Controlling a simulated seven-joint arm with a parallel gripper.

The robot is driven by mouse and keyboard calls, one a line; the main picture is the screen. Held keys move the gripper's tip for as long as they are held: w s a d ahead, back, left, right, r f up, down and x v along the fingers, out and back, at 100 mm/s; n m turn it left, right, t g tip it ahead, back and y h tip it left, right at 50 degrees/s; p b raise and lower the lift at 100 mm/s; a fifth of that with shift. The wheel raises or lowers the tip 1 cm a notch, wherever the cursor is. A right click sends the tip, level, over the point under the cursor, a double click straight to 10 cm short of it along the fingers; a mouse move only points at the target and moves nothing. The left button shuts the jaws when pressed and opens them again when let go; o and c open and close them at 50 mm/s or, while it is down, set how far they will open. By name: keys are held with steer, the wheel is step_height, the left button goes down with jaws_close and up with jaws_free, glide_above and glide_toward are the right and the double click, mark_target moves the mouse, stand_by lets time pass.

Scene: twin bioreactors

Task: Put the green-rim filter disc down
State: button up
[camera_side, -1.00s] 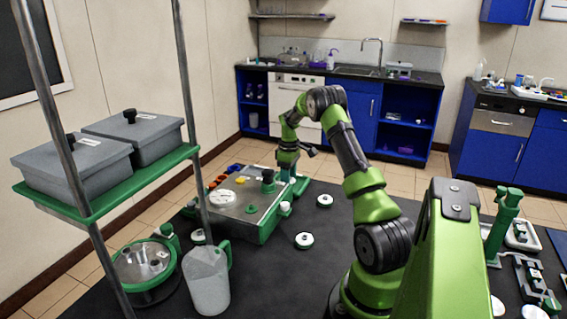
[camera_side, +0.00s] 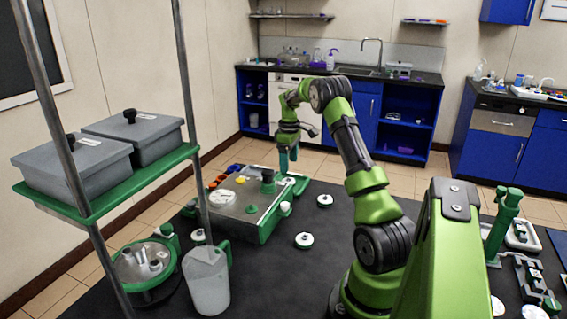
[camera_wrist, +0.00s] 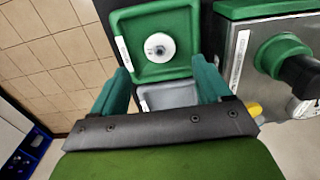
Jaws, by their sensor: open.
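A white round disc with a grey centre (camera_wrist: 160,47) lies flat in a square green tray (camera_wrist: 128,28) in the wrist view. I cannot make out a green rim on it against the green tray. My gripper (camera_wrist: 160,72) is open and empty, its two teal fingers apart on the near side of the disc. In the side view my gripper (camera_side: 288,160) points down above the tray area at the far end of the bench device (camera_side: 262,222), with a gap below the fingertips.
White discs with dark or green rims (camera_side: 304,240) (camera_side: 325,200) lie on the dark table. A jug (camera_side: 206,280) and a round vessel (camera_side: 145,262) stand front left, by the rack (camera_side: 110,185). A black knob (camera_wrist: 300,75) rises right of the tray. The table's middle is mostly clear.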

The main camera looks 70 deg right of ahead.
mark_target(289, 179)
step_height(289, 179, up, 5)
steer(key=w+a+r+t, duration=0.1)
steer(key=a+r, duration=0.3)
steer(key=a, duration=0.4)
steer(key=w+a+r+m+t, duration=0.1)
steer(key=a+r, duration=0.4)
steer(key=a, duration=0.2)
steer(key=w+a+r+t, duration=0.1)
steer(key=a+r, duration=0.3)
steer(key=a, duration=0.4)
steer(key=s+a+m+t+y, duration=0.1)
steer(key=s+a+t, duration=0.1)
steer(key=s+a, duration=0.5)
steer(key=s+a+f+m+t+y, duration=0.1)
steer(key=s+a, duration=0.6)
steer(key=a, duration=0.8)
steer(key=shift+f+m+t, duration=0.2)
steer(key=shift+m+t, duration=0.3)
steer(key=shift+t, duration=0.1)
